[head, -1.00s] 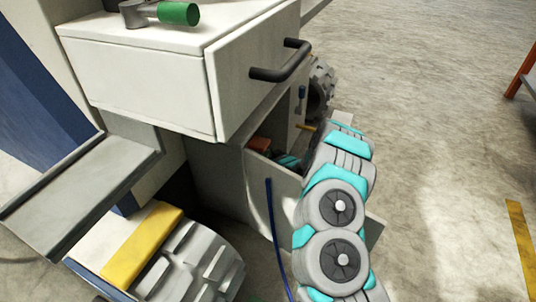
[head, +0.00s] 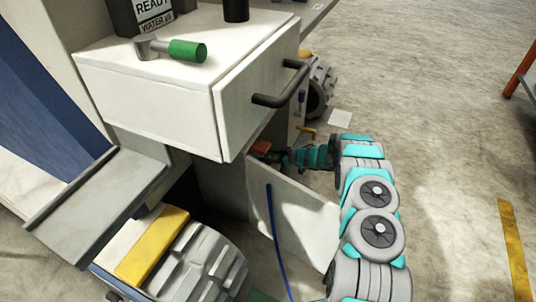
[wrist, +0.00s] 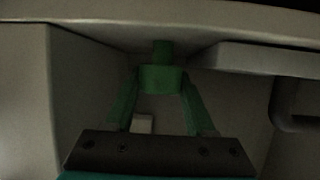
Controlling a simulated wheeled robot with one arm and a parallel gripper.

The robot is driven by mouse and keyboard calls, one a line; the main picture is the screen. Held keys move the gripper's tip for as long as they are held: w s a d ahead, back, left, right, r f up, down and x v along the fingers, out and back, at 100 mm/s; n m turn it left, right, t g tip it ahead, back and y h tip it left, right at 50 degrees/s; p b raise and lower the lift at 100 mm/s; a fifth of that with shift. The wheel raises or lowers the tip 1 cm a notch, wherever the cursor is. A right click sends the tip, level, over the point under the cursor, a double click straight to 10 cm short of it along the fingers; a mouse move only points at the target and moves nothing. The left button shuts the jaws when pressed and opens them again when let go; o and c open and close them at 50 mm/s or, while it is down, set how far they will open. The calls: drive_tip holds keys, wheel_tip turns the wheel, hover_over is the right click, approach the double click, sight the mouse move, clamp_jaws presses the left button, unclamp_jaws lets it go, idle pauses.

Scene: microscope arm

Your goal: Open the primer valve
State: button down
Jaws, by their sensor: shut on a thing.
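In the wrist view, a green knob-like part (wrist: 162,80) with a short stem above it sits under a pale surface. I take it for the primer valve, but no label shows. My gripper (wrist: 162,92) has its two green fingers shut on either side of this part. The valve's opening and how far it is turned cannot be read in the dark picture. In the head view, my turquoise and grey arm reaches left into the dark opening under the white drawer unit. The fingers and the part they hold are hidden there.
The white drawer unit (head: 150,105) with its black handle (head: 281,85) overhangs the opening. A pale open door panel (head: 300,220) stands below my forearm. A green-handled tool (head: 187,50) lies on top. A large grey wheel (head: 200,265) is at lower left.

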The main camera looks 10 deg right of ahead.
sight(270, 155)
drive_tip(key=shift+a+n+g+y, duration=0.1)
drive_tip(key=shift+n+g+y, duration=0.3)
drive_tip(key=shift+n, duration=0.1)
drive_tip(key=shift+c, duration=1.2)
unclamp_jaws()
drive_tip(key=v, duration=0.7)
drive_tip(key=shift+w, duration=0.1)
drive_tip(key=shift+s+d+r, duration=0.15)
drive_tip(key=shift+s+d, duration=0.1)
drive_tip(key=shift+d, duration=0.05)
